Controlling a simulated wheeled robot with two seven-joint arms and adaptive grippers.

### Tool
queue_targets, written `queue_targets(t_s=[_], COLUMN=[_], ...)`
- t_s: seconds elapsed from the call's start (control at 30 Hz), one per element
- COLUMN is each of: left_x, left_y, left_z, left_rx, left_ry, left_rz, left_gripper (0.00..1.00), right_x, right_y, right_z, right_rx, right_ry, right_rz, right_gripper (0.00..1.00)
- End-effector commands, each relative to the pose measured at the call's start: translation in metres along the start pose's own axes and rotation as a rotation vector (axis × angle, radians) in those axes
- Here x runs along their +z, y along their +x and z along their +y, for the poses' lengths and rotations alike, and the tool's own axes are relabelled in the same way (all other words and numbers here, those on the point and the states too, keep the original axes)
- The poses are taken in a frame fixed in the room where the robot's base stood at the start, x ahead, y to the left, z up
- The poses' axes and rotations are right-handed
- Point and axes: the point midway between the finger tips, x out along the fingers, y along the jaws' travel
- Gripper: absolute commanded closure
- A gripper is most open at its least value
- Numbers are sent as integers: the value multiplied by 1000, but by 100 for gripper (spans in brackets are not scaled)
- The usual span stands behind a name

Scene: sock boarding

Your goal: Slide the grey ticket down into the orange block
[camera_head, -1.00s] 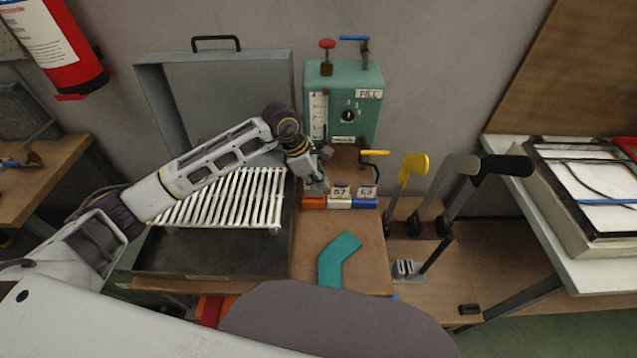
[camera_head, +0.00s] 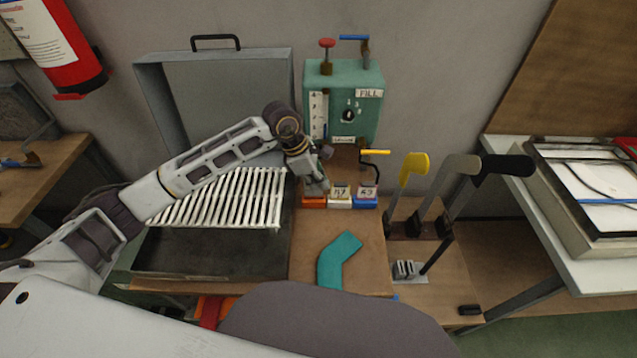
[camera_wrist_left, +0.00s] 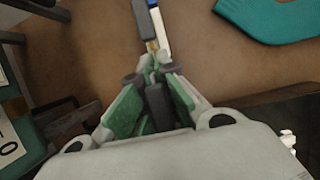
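The orange block (camera_head: 314,202) stands on the brown workbench, at the left end of a short row with a white block (camera_head: 340,203) and a blue block (camera_head: 364,203). My left gripper (camera_head: 316,188) points down right above the orange block. In the left wrist view its green-padded fingers (camera_wrist_left: 153,66) come together at the tips around something thin. This seems to be the grey ticket, which the fingers mostly hide. I cannot tell how deep it sits in the block. The right gripper is not in view.
Numbered tickets stand in the white and blue blocks. A teal angled piece (camera_head: 338,260) lies in front. A green fill box (camera_head: 345,100) stands behind, a white slatted rack (camera_head: 225,198) is left, and levers with yellow, grey and black handles (camera_head: 413,168) stand right.

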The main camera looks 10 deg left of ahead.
Motion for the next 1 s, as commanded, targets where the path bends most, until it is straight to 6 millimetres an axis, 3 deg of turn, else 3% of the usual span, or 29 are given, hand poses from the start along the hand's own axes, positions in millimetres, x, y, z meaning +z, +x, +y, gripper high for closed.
queue_targets(t_s=[0.3, 0.5, 0.6, 1.0], left_x=[0, 0, 0, 0], left_y=[0, 0, 0, 1], left_z=[0, 0, 0, 0], left_rx=[0, 0, 0, -1], left_ry=[0, 0, 0, 0], left_rz=[0, 0, 0, 0], left_gripper=[100, 100, 100, 100], right_x=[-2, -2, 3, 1], right_y=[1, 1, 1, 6], right_z=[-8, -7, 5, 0], right_rx=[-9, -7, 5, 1], right_ry=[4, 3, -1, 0], right_rz=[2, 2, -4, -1], right_gripper=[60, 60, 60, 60])
